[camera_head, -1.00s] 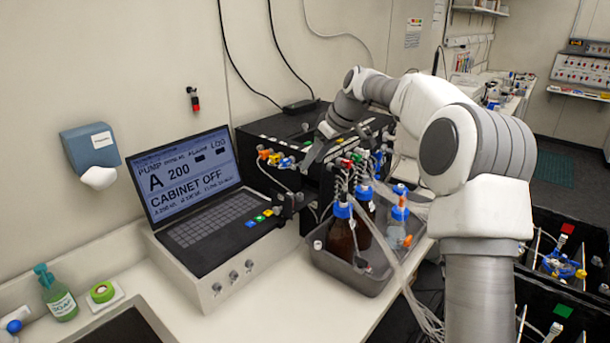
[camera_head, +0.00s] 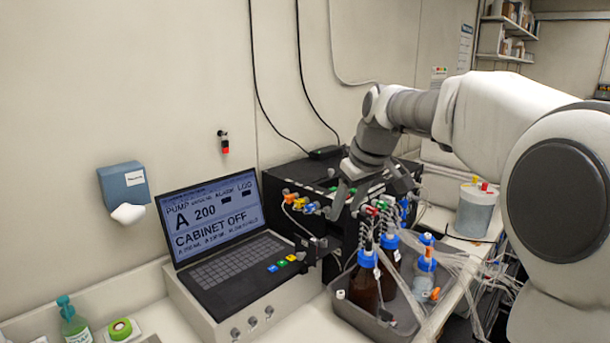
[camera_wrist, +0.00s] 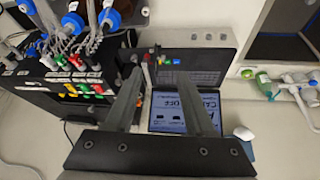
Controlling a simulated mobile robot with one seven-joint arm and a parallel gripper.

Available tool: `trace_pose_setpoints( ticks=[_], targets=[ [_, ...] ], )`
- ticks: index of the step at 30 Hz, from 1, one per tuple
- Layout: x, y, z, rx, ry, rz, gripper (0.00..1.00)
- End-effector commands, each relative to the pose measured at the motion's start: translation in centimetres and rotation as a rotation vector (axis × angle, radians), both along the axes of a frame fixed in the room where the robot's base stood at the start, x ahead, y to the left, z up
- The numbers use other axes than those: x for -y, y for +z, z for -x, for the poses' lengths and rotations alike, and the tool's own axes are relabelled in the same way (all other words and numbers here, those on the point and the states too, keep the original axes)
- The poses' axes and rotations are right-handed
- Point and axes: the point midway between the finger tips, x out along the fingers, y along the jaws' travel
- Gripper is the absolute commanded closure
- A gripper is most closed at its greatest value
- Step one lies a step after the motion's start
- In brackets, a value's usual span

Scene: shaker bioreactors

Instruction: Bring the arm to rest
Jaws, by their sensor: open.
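My arm reaches in from the right of the head view, bent down at the wrist. My gripper (camera_head: 368,200) hangs over the front of the black pump box (camera_head: 283,174), behind the bottles, with its tips partly hard to make out. In the wrist view the two dark fingers of my gripper (camera_wrist: 162,80) stand apart with nothing between them. The laptop-like control panel (camera_wrist: 185,95) lies beyond and between them; its screen reads "CABINET OFF". In the head view this panel (camera_head: 215,225) is left of my gripper.
A grey tray (camera_head: 370,325) with brown, blue-capped bottles (camera_head: 366,280) stands close below my gripper, with tubing around it. A clear container (camera_head: 478,212) stands behind at right. A soap bottle (camera_head: 75,322) and green tape roll (camera_head: 120,328) are at the lower left.

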Motion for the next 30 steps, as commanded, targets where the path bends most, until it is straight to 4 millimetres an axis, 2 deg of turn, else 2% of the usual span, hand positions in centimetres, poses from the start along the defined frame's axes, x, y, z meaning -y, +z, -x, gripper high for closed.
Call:
trace_pose_setpoints(
  ticks=[1, 7, 14, 24, 30],
  targets=[
    [0.0, 0.4, 1.6, 0.002, -0.023, 0.013, 0.46],
    [0.7, 0.9, 7.4, 0.004, -0.133, 0.039, 0.46],
    [2.0, 0.4, 14.1, 0.015, -0.264, 0.043, 0.46],
    [4.1, -2.6, 23.8, 0.038, -0.453, -0.004, 0.46],
    [4.9, -5.2, 28.3, 0.044, -0.542, -0.052, 0.46]
  ],
)
